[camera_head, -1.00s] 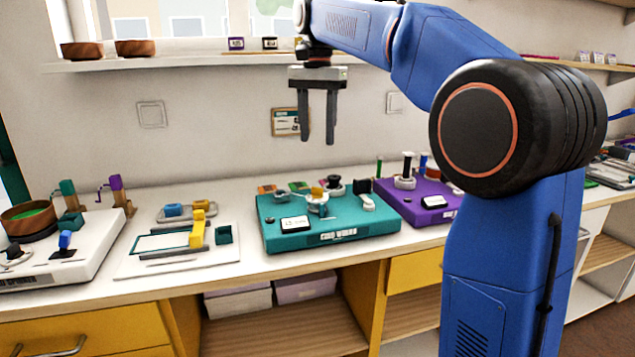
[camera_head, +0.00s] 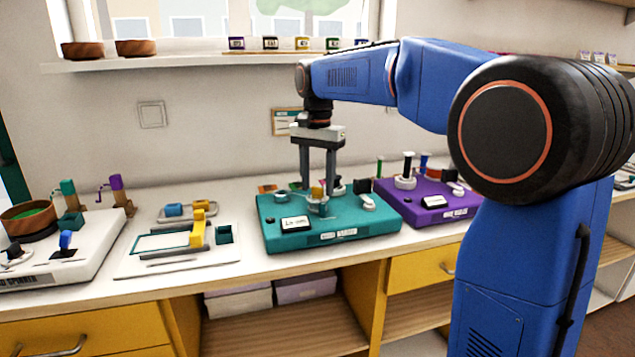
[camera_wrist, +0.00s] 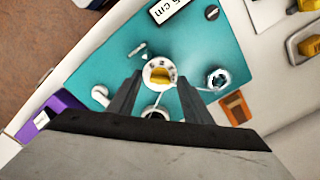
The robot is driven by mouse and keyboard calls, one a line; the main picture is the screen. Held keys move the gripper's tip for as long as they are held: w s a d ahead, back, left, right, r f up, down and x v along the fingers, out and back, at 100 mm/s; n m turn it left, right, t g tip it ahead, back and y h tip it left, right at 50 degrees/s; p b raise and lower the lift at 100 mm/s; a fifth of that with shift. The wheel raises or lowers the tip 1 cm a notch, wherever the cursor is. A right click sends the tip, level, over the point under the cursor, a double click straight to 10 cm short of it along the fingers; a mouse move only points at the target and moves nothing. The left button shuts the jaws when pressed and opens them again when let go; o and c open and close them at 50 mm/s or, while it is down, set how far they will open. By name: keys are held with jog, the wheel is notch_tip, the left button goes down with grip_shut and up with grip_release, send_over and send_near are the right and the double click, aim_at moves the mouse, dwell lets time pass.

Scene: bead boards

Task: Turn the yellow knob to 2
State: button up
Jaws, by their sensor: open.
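The yellow knob (camera_head: 317,192) sits on a round pale dial on the teal board (camera_head: 375,228). In the wrist view the yellow knob (camera_wrist: 161,75) shows on its white dial, whose marks are too small to read. My gripper (camera_head: 318,186) is open and points straight down over the board. In the wrist view its fingertips (camera_wrist: 158,78) lie on either side of the knob, with a gap on each side. I cannot tell exactly how far down the fingers reach beside it.
The teal board carries a small display (camera_head: 296,223), a white lever (camera_head: 368,202) and a round metal fitting (camera_wrist: 218,79). A purple board (camera_head: 410,208) stands close on the right. A white board with a yellow piece (camera_head: 197,230) lies on the left. A shelf (camera_head: 180,61) runs above.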

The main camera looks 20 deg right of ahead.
jog(key=c, duration=1.1)
jog(key=shift+o, duration=0.2)
jog(key=shift+n, duration=0.3)
jog(key=n, duration=0.4)
jog(key=shift+n, duration=2.1)
jog(key=o, duration=1.1)
jog(key=shift+c, duration=0.2)
